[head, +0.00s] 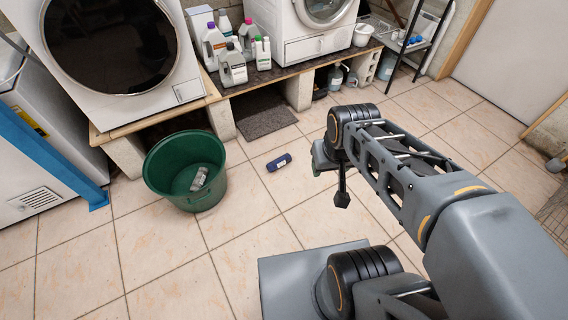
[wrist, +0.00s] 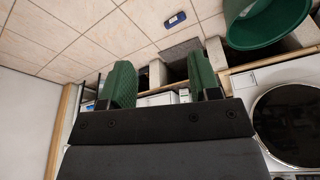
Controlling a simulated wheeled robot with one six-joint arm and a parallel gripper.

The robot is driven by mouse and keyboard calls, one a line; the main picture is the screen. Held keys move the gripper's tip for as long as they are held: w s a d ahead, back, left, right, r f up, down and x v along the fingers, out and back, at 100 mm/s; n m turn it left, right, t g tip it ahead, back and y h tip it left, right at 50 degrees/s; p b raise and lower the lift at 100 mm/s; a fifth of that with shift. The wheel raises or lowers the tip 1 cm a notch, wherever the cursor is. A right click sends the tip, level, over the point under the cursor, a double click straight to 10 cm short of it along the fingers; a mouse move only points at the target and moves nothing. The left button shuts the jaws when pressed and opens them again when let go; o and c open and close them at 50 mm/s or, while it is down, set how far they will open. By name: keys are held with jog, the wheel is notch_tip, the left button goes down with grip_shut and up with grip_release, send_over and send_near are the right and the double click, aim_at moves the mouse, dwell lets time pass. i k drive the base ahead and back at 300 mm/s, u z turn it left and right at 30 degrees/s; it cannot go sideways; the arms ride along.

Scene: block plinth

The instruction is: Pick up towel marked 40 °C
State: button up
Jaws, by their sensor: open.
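A dark blue rolled towel (head: 279,162) with a small pale label lies on the tiled floor, right of the green tub; it also shows at the top of the wrist view (wrist: 174,19). A grey-and-white rolled thing (head: 199,178), perhaps another towel, lies inside the green tub (head: 160,168). The marks on both are too small to read. My gripper (wrist: 161,68) is open, with its two green fingers apart and nothing between them. In the head view it is mostly hidden by my arm, right of the blue towel and apart from it.
Two white washing machines (head: 318,48) stand on a wooden-topped block plinth (head: 215,94). Several bottles (head: 232,68) stand between them. A dark mat (head: 262,116) lies before the plinth. A blue post (head: 50,160) stands at the left. The floor around the blue towel is clear.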

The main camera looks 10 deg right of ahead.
aim_at(283, 160)
jog(key=z, duration=0.75)
jog(key=i, duration=1.15)
jog(key=u, duration=2.65)
